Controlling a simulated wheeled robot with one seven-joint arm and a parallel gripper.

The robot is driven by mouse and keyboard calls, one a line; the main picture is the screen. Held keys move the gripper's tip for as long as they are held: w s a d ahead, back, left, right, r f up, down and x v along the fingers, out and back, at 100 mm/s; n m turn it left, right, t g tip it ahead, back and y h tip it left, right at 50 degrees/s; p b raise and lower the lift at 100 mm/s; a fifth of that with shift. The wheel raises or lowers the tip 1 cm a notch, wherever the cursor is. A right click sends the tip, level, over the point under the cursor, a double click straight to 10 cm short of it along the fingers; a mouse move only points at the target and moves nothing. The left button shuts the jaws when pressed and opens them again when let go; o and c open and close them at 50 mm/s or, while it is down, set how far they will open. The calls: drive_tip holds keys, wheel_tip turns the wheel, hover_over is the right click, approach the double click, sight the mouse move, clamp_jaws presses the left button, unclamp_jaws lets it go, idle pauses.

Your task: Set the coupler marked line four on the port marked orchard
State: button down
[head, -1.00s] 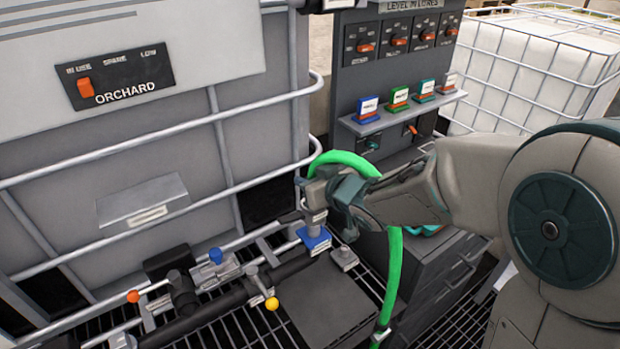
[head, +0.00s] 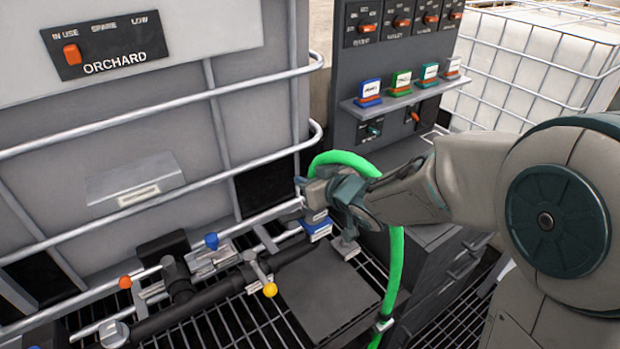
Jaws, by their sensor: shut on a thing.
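My gripper (head: 322,195) is shut on the grey coupler (head: 314,212) at the end of a green hose (head: 345,160). The coupler is upright, just above or at a blue-marked block (head: 316,229) at the right end of the black manifold pipe; I cannot tell whether they touch. Any marking on the coupler is too small to read. A panel lettered orchard (head: 124,62) is on the tank at upper left, its orange switch at the in use side. Which port bears the orchard mark cannot be read.
A shelf (head: 415,97) holds several coloured tags. Tank cage rails run close behind my gripper. A flat dark plate (head: 315,298) lies clear in front.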

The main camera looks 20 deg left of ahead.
drive_tip(key=c, duration=1.1)
unclamp_jaws()
drive_tip(key=p+v, duration=0.2)
drive_tip(key=v, duration=1.2)
drive_tip(key=shift+f, duration=0.1)
